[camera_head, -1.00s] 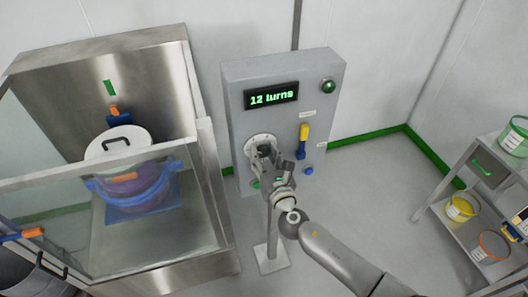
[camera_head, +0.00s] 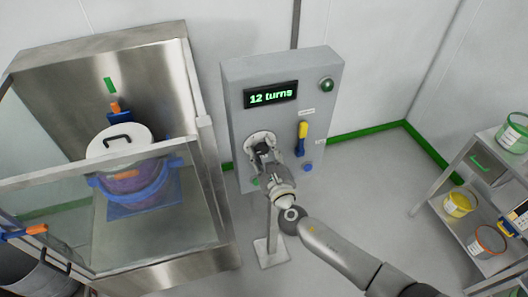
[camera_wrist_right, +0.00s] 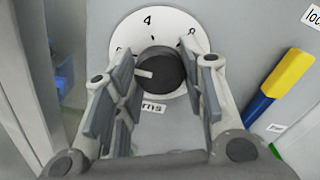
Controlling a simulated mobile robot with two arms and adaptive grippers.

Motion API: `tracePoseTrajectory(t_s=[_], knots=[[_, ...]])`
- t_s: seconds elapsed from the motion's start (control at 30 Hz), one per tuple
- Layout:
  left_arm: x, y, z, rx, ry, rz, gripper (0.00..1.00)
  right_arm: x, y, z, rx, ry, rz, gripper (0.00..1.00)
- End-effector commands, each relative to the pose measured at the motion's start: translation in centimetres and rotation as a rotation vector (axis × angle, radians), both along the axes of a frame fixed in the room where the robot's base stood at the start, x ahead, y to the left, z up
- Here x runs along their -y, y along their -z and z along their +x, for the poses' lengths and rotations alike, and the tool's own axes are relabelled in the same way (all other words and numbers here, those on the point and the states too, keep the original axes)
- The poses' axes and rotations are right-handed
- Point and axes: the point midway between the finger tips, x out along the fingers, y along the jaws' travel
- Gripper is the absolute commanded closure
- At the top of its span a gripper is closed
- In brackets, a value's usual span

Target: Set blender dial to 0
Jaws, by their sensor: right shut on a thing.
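The blender dial (camera_wrist_right: 160,72) is a black knob with a pale pointer mark, on a round white number plate (camera_wrist_right: 150,22) on the grey control box (camera_head: 235,97). In the wrist view the pointer mark faces left, and a 4 and an 8 show on the plate; other numbers are partly hidden by my fingers. The display (camera_head: 271,95) reads "12 turns" in green. My right gripper (camera_head: 262,150) is at the dial, its fingers on either side of the knob and shut on it. My left gripper is not in view.
A yellow and blue lever (camera_head: 301,138) sits just right of the dial, with a blue button (camera_head: 308,167) below it. A green button (camera_head: 327,85) is at the upper right. A glass-fronted steel booth (camera_head: 205,150) stands close on the left; a shelf (camera_head: 440,190) is at right.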

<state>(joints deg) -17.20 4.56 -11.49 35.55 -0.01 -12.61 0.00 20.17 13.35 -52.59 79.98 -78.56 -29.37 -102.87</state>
Motion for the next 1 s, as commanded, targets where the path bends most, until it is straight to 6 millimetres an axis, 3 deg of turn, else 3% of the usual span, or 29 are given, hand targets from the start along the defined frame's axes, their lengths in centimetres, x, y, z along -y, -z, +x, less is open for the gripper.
tracePoseTrajectory(t_s=[0.43,0.47,0.6,1.0], knots=[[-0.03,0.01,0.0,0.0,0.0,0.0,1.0,0.05,0.21,-0.06,0.0,0.0,-0.013,0.86],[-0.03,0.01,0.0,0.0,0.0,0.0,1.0,0.05,0.21,-0.06,0.0,0.0,-0.013,0.58],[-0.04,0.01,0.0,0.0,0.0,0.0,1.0,0.04,0.16,-0.04,0.001,0.0,-0.011,0.4],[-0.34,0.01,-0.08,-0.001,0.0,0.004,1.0,0.14,0.09,-0.43,0.001,0.0,-0.008,0.4]])
